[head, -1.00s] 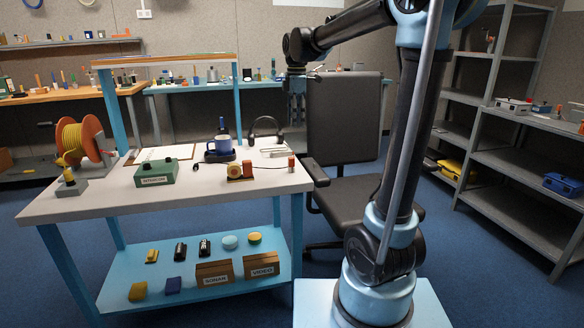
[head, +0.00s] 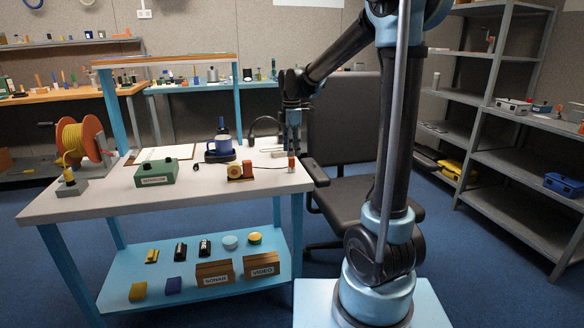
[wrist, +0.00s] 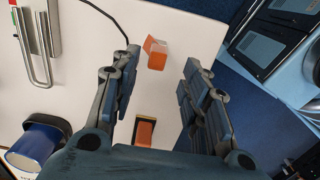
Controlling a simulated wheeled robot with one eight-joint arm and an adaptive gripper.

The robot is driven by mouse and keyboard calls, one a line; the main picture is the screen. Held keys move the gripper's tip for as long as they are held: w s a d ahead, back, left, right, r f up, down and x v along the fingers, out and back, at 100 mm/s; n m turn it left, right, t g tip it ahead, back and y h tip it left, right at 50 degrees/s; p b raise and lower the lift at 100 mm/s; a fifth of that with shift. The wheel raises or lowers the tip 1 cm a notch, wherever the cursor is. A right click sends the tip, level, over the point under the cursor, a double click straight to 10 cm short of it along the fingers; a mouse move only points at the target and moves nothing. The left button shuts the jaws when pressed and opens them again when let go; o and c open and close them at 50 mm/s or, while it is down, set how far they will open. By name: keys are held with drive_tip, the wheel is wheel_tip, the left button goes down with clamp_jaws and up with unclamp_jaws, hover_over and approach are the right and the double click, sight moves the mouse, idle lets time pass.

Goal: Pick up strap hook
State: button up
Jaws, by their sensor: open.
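A bent bare-metal piece with a long U-shaped bar, which looks like the strap hook, lies on the white tabletop (head: 105,203). In the wrist view the metal piece (wrist: 42,50) is at the upper left, outside my fingers. In the head view my gripper (head: 292,135) points down over the table's right end and partly covers that area. In the wrist view my gripper (wrist: 158,75) is open and empty.
A black chair (head: 345,125) is close behind the right end. The tabletop's front strip is clear.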

sight(292, 160)
drive_tip(key=shift+w+f, duration=0.15)
drive_tip(key=shift+f, duration=1.3)
drive_tip(key=shift+w+f, duration=0.1)
drive_tip(key=shift+f, duration=1.35)
drive_tip(key=shift+c, duration=0.6)
clamp_jaws()
